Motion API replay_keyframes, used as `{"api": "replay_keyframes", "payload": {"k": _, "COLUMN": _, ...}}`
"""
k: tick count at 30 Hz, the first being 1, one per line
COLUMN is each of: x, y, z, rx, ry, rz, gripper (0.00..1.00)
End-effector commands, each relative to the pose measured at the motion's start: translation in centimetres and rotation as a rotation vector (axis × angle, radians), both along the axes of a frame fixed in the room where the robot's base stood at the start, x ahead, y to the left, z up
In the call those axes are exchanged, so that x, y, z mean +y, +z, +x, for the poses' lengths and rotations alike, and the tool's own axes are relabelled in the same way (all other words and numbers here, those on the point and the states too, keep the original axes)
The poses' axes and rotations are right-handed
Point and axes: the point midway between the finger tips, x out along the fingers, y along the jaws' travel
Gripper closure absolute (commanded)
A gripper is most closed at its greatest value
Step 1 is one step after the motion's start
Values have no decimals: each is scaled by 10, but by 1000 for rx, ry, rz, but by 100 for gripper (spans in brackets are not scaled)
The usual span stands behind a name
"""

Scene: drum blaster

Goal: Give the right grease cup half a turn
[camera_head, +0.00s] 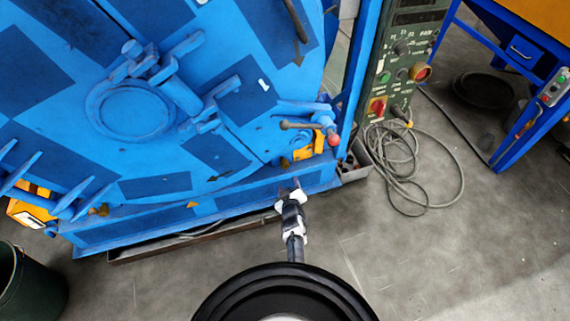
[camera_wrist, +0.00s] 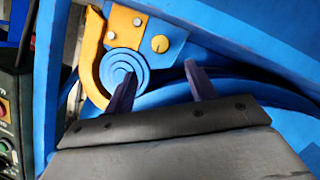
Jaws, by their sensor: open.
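A round blue stepped cap (camera_wrist: 124,70) sits in a yellow-orange bracket (camera_wrist: 92,50) on the blue machine. It may be the right grease cup, but I cannot tell for sure. A small yellow bolt head (camera_wrist: 160,43) is on the blue plate beside it. In the head view the right yellow bracket (camera_head: 318,142) is at the machine's lower right, partly covered by blue parts. My gripper (camera_wrist: 160,72) is open and empty. Its left finger overlaps the cap's lower edge in the wrist view; contact is not clear. In the head view my gripper (camera_head: 290,186) is before the machine's lower edge.
The blue drum machine (camera_head: 150,190) fills the left. A control panel (camera_head: 400,60) stands to the right, with coiled cable (camera_head: 425,200) on the floor. A dark bin (camera_head: 35,285) is lower left.

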Motion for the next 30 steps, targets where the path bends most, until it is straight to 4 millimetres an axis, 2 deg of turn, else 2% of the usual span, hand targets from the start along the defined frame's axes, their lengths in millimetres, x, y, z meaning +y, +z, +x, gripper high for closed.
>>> {"api": "replay_keyframes", "payload": {"k": 1, "x": 1, "y": -6, "z": 5, "rx": -3, "ry": 2, "rz": -1, "gripper": 44}}
{"api": "replay_keyframes", "payload": {"k": 21, "x": 10, "y": -36, "z": 96, "rx": -3, "ry": 3, "rz": -1, "gripper": 44}}
{"api": "replay_keyframes", "payload": {"k": 30, "x": 12, "y": -42, "z": 122, "rx": -2, "ry": 2, "rz": 1, "gripper": 44}}
